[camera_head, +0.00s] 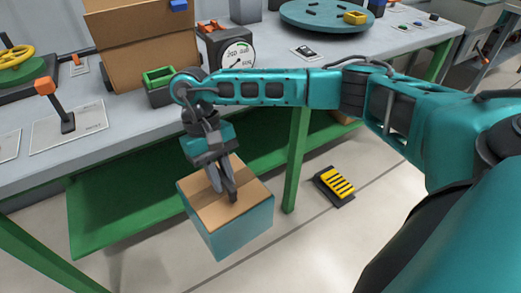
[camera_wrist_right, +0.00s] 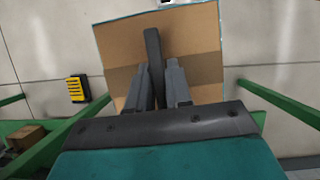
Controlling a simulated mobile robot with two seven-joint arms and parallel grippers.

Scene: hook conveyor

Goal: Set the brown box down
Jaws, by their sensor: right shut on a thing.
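The brown box (camera_head: 248,192) has a brown top and teal sides. It hangs in front of the table, above the floor, slightly tilted. My right gripper (camera_head: 223,185) is over its top and shut on the dark upright handle there. In the right wrist view, the two fingers (camera_wrist_right: 160,85) are on either side of the dark handle (camera_wrist_right: 153,50), with the brown top of the box (camera_wrist_right: 205,50) behind them. The underside of the box is hidden. My left gripper is not in view.
The grey table (camera_head: 125,120) with a green lower shelf (camera_head: 125,205) stands behind the box. A yellow-striped pedal (camera_head: 336,186) lies on the floor, right of a green leg.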

